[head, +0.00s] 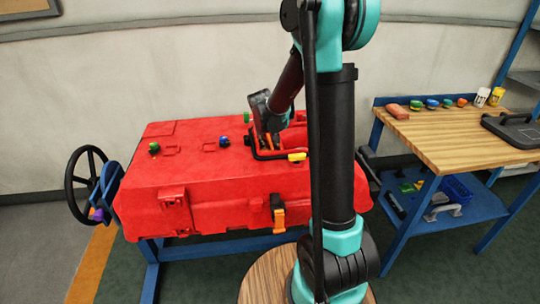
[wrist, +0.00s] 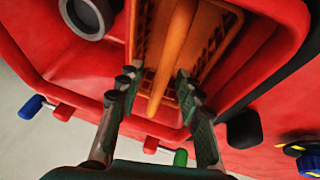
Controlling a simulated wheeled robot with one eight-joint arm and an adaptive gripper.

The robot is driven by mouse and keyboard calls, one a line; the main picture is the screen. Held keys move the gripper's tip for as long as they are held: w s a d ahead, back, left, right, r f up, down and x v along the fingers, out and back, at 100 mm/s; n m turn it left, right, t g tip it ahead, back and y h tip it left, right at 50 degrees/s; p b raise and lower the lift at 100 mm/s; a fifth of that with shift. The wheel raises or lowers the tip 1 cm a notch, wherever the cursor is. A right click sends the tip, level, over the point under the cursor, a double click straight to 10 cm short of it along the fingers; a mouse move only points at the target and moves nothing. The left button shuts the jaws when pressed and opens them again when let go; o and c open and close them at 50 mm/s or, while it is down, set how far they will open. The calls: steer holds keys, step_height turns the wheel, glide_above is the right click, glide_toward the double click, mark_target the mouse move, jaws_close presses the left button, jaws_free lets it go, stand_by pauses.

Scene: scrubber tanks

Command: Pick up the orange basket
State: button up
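The orange basket (wrist: 218,42) sits inside the opening of the red tank (head: 190,185). Its mesh walls and long orange handle bar (wrist: 172,62) show in the wrist view. My gripper (wrist: 156,76) is open, with one finger on each side of the handle bar. The fingers look apart from the bar, and the exact depth between them is hard to tell. In the head view my gripper (head: 266,128) points down into the opening, where only a little of the basket shows beside it. Most of the basket is hidden there by the gripper and tank wall.
The opening's raised red walls surround the gripper closely. Green (head: 154,147) and blue (head: 224,141) knobs stand on the tank top. A yellow latch (head: 297,157) is near the opening. A wooden workbench (head: 450,135) stands to the right; a black handwheel (head: 88,182) is at the left.

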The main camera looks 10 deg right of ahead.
steer(key=shift+f, duration=0.25)
stand_by(0.6)
jaws_close()
stand_by(0.3)
